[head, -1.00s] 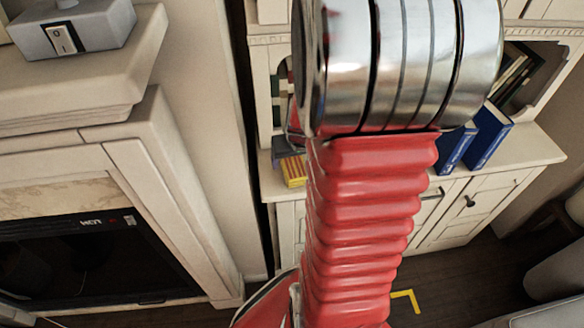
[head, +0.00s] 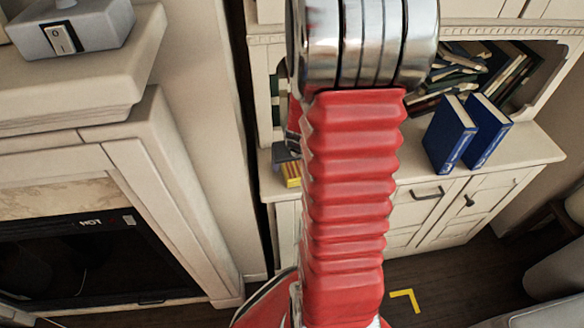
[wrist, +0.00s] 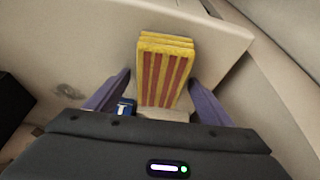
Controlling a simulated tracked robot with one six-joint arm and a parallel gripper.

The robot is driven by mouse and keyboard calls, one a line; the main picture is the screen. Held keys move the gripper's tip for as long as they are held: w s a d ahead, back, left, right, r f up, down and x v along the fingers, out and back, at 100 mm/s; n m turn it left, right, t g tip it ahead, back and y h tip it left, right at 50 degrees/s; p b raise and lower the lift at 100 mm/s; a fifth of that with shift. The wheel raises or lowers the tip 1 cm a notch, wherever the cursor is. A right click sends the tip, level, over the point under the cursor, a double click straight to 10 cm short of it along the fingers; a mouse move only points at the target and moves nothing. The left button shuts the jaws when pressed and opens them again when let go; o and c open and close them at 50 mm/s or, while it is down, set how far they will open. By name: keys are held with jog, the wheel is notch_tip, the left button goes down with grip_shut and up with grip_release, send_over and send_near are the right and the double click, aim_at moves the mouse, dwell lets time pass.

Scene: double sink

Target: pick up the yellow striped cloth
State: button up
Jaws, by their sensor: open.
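The yellow cloth with red stripes (wrist: 163,78) looks like a folded, block-like stack in the wrist view. It lies on a pale ledge, and its yellow edge (head: 292,174) shows beside my red arm in the head view. My gripper (wrist: 160,78) is open, with one purple-grey finger on each side of the cloth. A gap shows on the left and little or none on the right; I cannot tell whether that finger touches it.
Two blue books (head: 466,132) stand on the white cabinet (head: 530,150), with more books on the shelf behind. A small blue item (wrist: 126,106) is close to the left finger. A pale wall and fireplace (head: 120,170) stand at left.

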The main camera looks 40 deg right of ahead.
dwell(0.8)
jog(key=c, duration=1.1)
jog(key=shift+r, duration=5)
jog(key=o, duration=0.5)
jog(key=shift+c, duration=0.2)
jog(key=shift+a, duration=0.1)
jog(key=c, duration=0.4)
